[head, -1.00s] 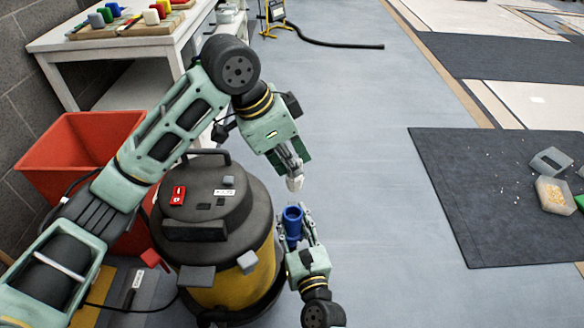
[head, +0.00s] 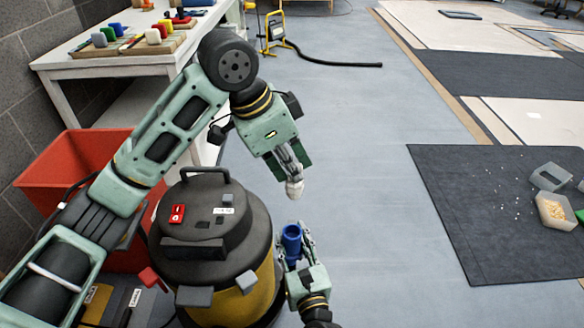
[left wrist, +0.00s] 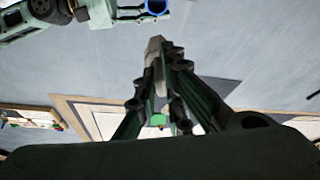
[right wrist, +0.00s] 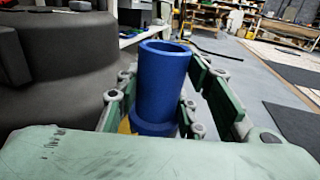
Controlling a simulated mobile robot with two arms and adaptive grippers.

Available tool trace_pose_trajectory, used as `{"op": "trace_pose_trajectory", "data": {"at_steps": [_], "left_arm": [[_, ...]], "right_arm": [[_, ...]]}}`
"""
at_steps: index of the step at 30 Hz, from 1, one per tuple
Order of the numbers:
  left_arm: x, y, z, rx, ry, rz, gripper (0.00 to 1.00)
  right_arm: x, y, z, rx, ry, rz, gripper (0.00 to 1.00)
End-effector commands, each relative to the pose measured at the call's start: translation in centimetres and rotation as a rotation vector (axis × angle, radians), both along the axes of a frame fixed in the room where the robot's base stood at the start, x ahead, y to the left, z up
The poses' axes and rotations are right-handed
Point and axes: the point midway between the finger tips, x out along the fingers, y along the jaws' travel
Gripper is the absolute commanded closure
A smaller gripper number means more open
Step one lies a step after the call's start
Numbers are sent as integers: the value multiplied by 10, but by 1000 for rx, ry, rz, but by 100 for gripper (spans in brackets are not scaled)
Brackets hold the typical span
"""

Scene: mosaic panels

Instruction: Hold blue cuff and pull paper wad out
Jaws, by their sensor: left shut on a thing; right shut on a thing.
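The blue cuff (head: 292,236) stands roughly upright with its open end up. My right gripper (head: 296,258) is shut around it; the right wrist view shows the cuff (right wrist: 160,85) between both fingers, its mouth open. The paper wad (head: 294,188) is a small whitish piece at the tips of my left gripper (head: 291,172). My left gripper is shut on it and holds it above the cuff, clear of its mouth. In the left wrist view the wad (left wrist: 155,60) shows pale between the fingertips, with the cuff (left wrist: 157,6) at the top edge.
A black and yellow vacuum (head: 215,235) stands left of the cuff, close to both arms. A red bin (head: 70,165) is behind it. A white table (head: 110,65) holds coloured blocks. A dark mat (head: 450,200) with grey containers lies right. Floor between is clear.

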Motion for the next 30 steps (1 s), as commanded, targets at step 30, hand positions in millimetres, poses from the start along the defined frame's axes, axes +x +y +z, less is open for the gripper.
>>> {"op": "trace_pose_trajectory", "data": {"at_steps": [30], "left_arm": [[0, 0, 0, 0, 0, 0, 100]], "right_arm": [[-51, -13, -3, -2, 6, 3, 42]]}}
